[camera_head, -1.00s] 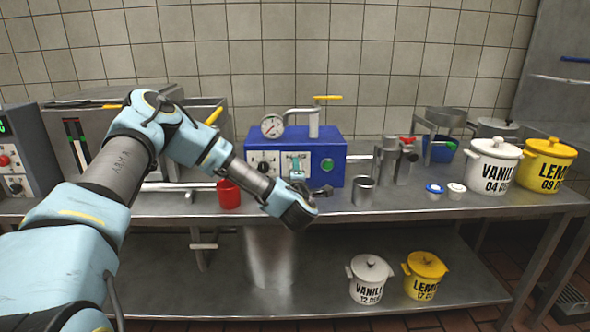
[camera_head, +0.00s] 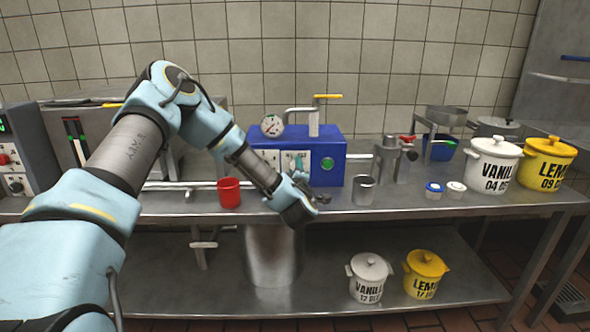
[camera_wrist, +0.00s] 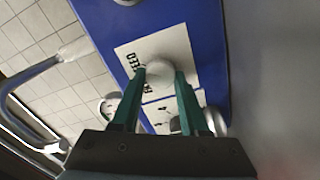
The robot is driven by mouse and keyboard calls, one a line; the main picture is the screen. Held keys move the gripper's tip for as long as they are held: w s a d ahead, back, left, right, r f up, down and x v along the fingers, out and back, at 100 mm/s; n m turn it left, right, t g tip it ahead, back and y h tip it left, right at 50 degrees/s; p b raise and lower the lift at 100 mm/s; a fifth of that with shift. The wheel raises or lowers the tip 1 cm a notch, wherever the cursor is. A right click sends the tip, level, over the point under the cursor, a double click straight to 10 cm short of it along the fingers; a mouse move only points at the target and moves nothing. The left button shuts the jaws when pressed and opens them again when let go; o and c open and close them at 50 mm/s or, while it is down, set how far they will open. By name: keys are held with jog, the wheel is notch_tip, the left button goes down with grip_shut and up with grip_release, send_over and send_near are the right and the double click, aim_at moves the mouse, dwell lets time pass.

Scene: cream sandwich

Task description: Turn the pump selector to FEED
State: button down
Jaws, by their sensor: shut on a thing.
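The blue pump box (camera_head: 335,165) stands on the steel counter against the tiled wall. Its front has white plates, with a green button on the right. In the wrist view, a pale round selector knob (camera_wrist: 160,72) sits on a white plate (camera_wrist: 178,45) whose edge reads FEED. The green fingers of my gripper (camera_wrist: 163,76) are shut on this knob, one on each side.
A pressure gauge (camera_head: 272,126) and a pipe with a yellow handle (camera_head: 327,97) top the box. A red cup (camera_head: 229,192) stands left of my wrist, a steel cup (camera_head: 363,190) to the right. Lidded pots (camera_head: 492,165) stand further right.

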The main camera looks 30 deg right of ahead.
jog(key=shift+c, duration=2.1)
grip_release()
jog(key=b+v, duration=0.1)
jog(key=v, duration=1)
jog(key=shift+b, duration=0.4)
jog(key=shift+w, duration=0.1)
